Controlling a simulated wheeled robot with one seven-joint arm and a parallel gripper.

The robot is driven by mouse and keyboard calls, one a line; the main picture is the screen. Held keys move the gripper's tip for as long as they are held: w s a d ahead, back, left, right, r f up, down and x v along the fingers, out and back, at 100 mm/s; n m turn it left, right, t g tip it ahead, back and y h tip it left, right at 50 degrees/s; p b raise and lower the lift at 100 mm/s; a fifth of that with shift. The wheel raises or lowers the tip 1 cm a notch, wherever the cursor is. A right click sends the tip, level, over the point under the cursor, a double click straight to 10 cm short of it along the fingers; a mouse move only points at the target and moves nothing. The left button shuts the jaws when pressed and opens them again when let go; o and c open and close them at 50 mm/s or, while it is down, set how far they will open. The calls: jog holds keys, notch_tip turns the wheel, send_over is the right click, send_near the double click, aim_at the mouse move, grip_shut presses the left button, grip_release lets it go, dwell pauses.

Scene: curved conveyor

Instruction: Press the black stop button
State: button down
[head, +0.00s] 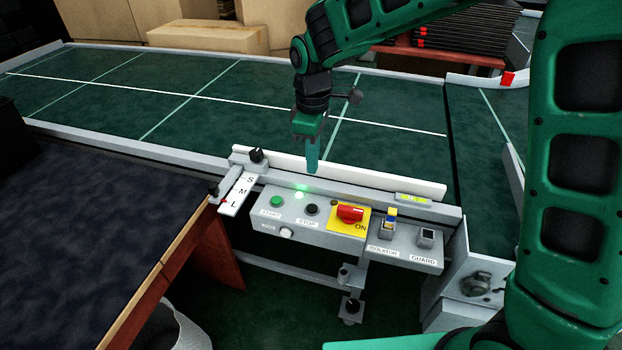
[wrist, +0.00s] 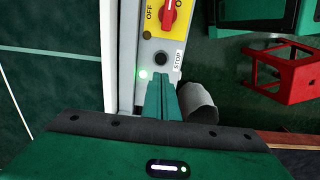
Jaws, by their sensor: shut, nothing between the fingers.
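The black stop button (head: 311,209) sits on the grey control panel, above a STOP label, between the green start button (head: 277,202) and the red rotary switch (head: 350,213). In the wrist view the black stop button (wrist: 162,59) shows just beyond the fingertips, uncovered. My gripper (head: 312,168) is shut and empty, pointing down above the panel's back edge. In the wrist view my gripper (wrist: 162,80) points toward the stop button, with a visible gap in the picture. A lit green lamp (head: 300,195) glows close to the button. The start button is hidden in the wrist view.
The control panel (head: 330,237) also carries a yellow-blue isolator (head: 389,220) and a guard switch (head: 427,236). A white rail (head: 380,180) runs behind it along the green conveyor (head: 220,95). A dark table (head: 90,220) stands at left. A red stool (wrist: 285,75) shows in the wrist view.

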aim_at(313, 208)
notch_tip(313, 208, down, 13)
jog(key=shift+f, duration=0.1)
dwell(0.4)
jog(key=shift+s+d+f, duration=0.15)
jog(key=shift+s+f, duration=0.05)
jog(key=shift+f, duration=0.75)
notch_tip(313, 208, up, 15)
jog(key=shift+w+f, duration=0.2)
jog(key=shift+w, duration=0.15)
dwell(0.5)
